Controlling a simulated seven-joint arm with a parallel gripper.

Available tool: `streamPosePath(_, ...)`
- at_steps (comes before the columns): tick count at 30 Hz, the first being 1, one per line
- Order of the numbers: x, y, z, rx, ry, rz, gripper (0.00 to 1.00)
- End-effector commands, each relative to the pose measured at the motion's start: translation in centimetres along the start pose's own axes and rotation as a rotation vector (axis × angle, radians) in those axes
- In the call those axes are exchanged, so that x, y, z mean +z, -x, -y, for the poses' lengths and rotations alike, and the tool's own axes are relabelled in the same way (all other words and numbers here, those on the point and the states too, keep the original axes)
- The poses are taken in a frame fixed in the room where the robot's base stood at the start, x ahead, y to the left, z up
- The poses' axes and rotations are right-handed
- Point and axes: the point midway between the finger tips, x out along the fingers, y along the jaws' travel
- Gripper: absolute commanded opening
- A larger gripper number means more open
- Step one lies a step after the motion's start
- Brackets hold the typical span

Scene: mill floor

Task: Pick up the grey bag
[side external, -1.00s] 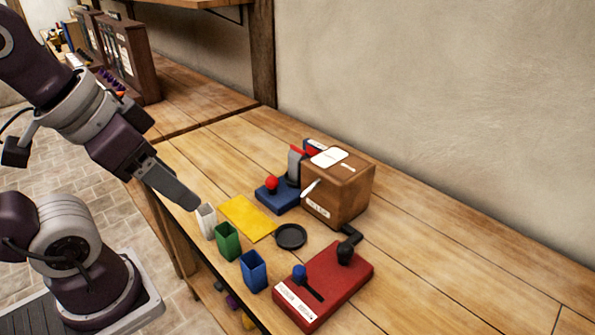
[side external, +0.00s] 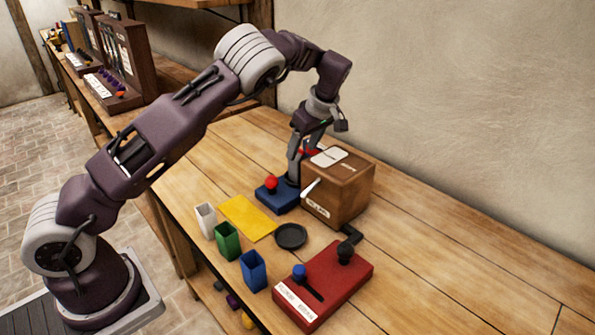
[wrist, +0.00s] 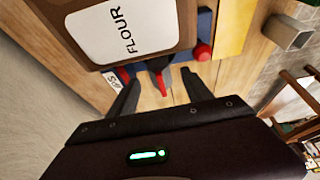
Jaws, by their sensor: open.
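The grey bag (side external: 206,221) is a small, pale, open-topped upright pouch at the left edge of the bench, beside a green one. It also shows in the wrist view (wrist: 286,36), past the yellow sheet. My gripper (side external: 301,153) points down behind the wooden flour box, on the far side of the yellow sheet from the grey bag. In the wrist view my gripper's fingers (wrist: 158,86) are apart, with a red lever handle (wrist: 157,80) showing between them. I cannot tell whether they touch it. Part of the gripper is hidden behind the box in the side view.
The wooden box (side external: 336,193) has a crank. A blue base with a red knob (side external: 271,183) stands beside it. The yellow sheet (side external: 248,217), black dish (side external: 290,236), green bag (side external: 228,241), blue bag (side external: 253,270) and red lever box (side external: 325,285) lie nearer. Bench right is clear.

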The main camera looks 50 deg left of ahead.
Motion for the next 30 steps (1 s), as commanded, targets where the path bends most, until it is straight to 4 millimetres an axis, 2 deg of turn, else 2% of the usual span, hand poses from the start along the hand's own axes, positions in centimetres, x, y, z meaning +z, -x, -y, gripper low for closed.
streamPosePath(9, 0.3, -5.4, 0.1, -0.003, -0.001, 0.002, 0.58)
streamPosePath(12, 0.3, -6.2, 0.1, -0.001, -0.002, 0.002, 0.58)
streamPosePath(17, 0.3, -6.3, 0.0, 0.000, -0.002, 0.002, 0.58)
streamPosePath(18, 0.3, -6.3, 0.0, 0.000, -0.002, 0.002, 0.56)
streamPosePath(27, 0.3, -6.2, 0.0, 0.000, -0.003, 0.002, 0.00)
streamPosePath(30, 0.3, -6.2, 0.0, 0.000, -0.002, 0.002, 0.00)
